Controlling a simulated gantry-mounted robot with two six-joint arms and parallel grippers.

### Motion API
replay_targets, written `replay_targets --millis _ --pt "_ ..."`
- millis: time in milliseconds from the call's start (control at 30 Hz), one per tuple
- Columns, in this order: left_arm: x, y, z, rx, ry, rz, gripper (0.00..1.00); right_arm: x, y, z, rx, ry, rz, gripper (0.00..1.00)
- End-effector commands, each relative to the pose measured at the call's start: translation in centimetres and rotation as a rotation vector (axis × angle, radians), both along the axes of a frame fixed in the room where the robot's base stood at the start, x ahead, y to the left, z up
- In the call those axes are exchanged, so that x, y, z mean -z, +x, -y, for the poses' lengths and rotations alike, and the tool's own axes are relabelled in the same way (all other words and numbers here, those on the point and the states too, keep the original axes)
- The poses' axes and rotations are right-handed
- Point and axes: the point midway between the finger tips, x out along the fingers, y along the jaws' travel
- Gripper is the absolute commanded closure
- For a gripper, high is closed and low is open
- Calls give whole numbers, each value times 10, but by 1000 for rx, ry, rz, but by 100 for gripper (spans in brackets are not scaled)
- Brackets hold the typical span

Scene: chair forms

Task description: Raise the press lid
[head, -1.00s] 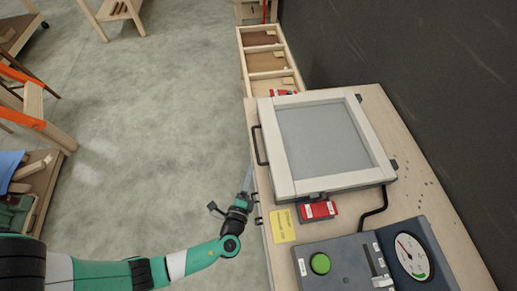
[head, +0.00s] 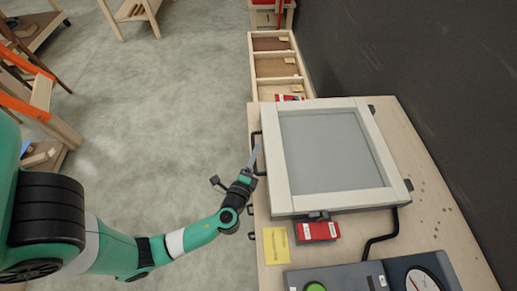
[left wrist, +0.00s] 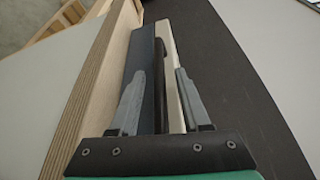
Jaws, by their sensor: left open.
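The press lid (head: 283,152) is a cream frame around a grey panel, lying flat and down on the press at the side of the workbench. A black bar handle (head: 252,137) sticks out from the lid's left side. My left gripper (head: 254,157) is at this handle, its fingers pointing away along the bench edge. In the left wrist view the left gripper (left wrist: 160,72) is open, and the dark handle (left wrist: 161,60) lies between its fingers, with gaps visible on both sides. My right gripper is not in view.
The wooden workbench (head: 440,230) carries a red box (head: 317,231), a yellow card (head: 277,245) and a grey control unit with a green button (head: 316,287) and a gauge (head: 420,281). A dark wall stands right. A compartmented wooden tray (head: 251,68) extends behind.

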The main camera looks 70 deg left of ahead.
Motion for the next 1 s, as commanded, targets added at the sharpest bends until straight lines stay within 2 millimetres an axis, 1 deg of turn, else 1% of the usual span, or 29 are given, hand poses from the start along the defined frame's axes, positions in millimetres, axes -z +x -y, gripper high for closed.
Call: replay_targets --millis 267,300,467,500,567,1000 --pt "0 1 -1 1 -1 1 53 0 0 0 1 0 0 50" --pt "0 1 -1 1 0 1 55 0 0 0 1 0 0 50" --pt "0 1 -1 1 0 1 83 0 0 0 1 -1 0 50" --pt "0 1 -1 1 0 1 91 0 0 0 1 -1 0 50" --pt "0 1 -1 1 0 1 100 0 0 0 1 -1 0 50" --pt "0 1 -1 1 0 1 100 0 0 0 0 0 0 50"
